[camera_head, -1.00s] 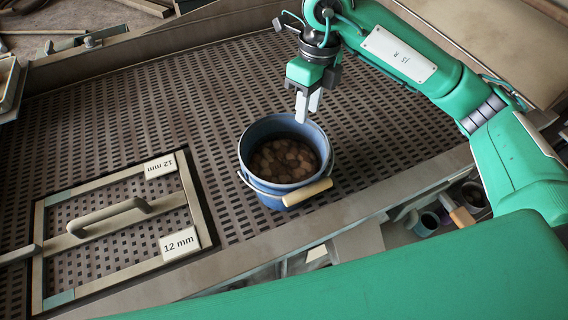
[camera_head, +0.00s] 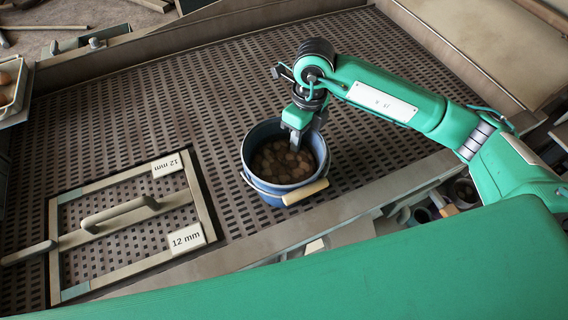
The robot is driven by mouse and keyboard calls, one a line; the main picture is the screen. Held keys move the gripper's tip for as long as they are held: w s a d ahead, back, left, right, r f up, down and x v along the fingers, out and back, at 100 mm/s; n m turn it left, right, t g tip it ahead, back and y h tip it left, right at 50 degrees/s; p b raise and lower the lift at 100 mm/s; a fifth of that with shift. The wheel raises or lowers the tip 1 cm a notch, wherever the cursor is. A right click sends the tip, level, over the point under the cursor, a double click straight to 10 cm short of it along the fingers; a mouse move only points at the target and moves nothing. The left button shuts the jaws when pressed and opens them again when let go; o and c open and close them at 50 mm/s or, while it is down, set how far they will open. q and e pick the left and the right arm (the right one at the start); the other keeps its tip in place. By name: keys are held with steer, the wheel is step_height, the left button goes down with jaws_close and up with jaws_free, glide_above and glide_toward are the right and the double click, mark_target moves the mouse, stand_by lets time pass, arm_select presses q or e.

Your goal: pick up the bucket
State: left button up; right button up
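A blue bucket (camera_head: 262,187) with brown lumps (camera_head: 281,160) inside stands upright on the dark perforated deck. Its wire handle with a pale wooden grip (camera_head: 306,192) hangs down at the front right of the rim. My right gripper (camera_head: 297,143) points down at the bucket's back right rim, its fingertips at or just inside the opening. I cannot tell whether the fingers are touching the wall or how far apart they are. My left gripper is not in view.
A framed screen panel (camera_head: 207,212) with a bar handle and "12 mm" labels lies left of the bucket. A light tray (camera_head: 14,85) is at the far left edge. The perforated deck (camera_head: 130,120) behind the bucket is clear. A raised metal edge (camera_head: 372,204) runs in front.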

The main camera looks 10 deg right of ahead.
steer(key=shift+c, duration=0.4)
jaws_close()
steer(key=shift+r, duration=0.1)
stand_by(0.8)
